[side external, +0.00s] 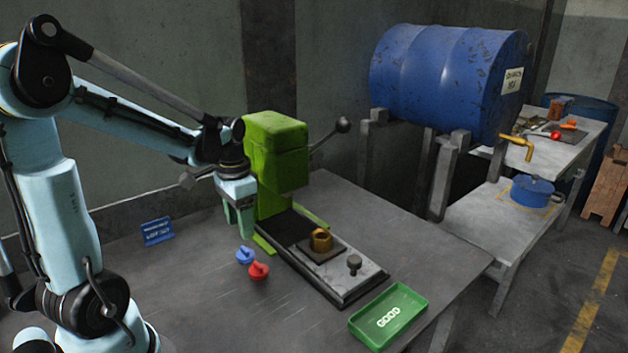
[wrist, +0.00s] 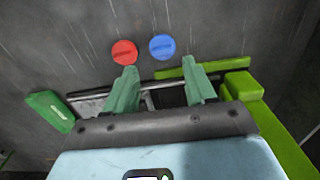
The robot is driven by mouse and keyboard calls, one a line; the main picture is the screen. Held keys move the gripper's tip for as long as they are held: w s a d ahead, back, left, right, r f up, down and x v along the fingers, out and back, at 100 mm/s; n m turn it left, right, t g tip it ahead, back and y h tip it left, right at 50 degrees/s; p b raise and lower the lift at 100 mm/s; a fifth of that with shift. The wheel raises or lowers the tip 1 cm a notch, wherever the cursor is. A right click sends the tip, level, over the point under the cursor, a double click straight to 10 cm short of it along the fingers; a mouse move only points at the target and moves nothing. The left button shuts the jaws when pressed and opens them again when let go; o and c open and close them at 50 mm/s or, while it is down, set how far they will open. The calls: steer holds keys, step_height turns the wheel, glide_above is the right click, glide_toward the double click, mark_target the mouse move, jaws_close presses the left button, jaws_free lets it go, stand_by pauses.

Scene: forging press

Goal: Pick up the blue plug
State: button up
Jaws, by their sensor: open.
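The blue plug (side external: 245,255) lies on the grey bench just left of the press base in the side external view. It also shows in the wrist view (wrist: 162,47), ahead of the fingertips and between their lines. A red plug (side external: 258,271) lies close beside it, toward the front. My gripper (side external: 243,222) hangs above the bench near the blue plug, fingers pointing down. In the wrist view my gripper (wrist: 158,72) is open, with nothing between the two green fingers. The gripper and the blue plug appear apart.
The green press (side external: 277,150) with its lever stands right behind my gripper. Its dark base (side external: 345,283) carries a brass piece (side external: 320,240). A green GOOD tray (side external: 388,315) is at front right. A blue sign (side external: 157,231) stands at left. The front-left bench is clear.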

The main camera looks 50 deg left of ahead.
mark_target(243, 250)
steer(key=shift+a+f, duration=0.15)
steer(key=shift+f, duration=4.05)
steer(key=shift+c, duration=0.5)
steer(key=shift+c, duration=1.4)
